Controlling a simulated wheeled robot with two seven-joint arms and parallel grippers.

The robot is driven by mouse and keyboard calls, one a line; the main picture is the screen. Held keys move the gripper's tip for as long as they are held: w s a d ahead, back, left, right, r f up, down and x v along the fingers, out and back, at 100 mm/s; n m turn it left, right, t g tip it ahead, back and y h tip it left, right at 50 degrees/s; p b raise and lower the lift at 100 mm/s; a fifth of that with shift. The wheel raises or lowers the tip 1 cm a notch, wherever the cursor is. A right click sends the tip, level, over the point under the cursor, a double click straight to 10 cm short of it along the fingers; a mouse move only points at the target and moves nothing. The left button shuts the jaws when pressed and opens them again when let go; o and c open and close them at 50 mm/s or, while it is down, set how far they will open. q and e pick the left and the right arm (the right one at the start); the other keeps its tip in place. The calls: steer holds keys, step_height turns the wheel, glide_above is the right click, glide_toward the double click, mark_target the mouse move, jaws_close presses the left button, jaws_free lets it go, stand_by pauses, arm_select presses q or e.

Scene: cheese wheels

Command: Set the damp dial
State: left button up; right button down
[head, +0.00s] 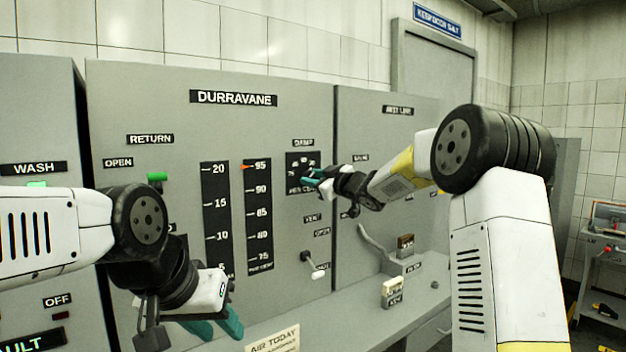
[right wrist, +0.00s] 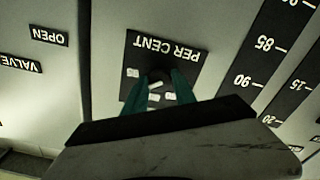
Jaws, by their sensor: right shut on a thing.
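The damp dial is on the grey DURRAVANE panel, a black plate (head: 303,160) under a DAMP label. The plate shows upside down in the right wrist view (right wrist: 190,50), with PER CENT and small white number marks. My right gripper (head: 314,180) is at the dial, its teal fingers (right wrist: 158,88) closed around the small dark knob in the plate's middle. The fingers and wrist hide most of the knob and some numbers, so I cannot read its setting. My left gripper (head: 215,328) is low at the left, empty, its teal fingers apart, away from the dial.
Left of the dial are two black scales; the 75-to-95 scale (head: 259,215) has an orange pointer near 95. A vent lever (head: 315,270) sticks out below the dial.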

steer(key=n, duration=0.5)
steer(key=shift+n, duration=2.5)
steer(key=c, duration=1)
jaws_free()
steer(key=shift+c, duration=0.2)
steer(key=shift+d, duration=0.1)
steer(key=v, duration=0.7)
steer(key=shift+s+d, duration=0.2)
steer(key=shift+s, duration=0.15)
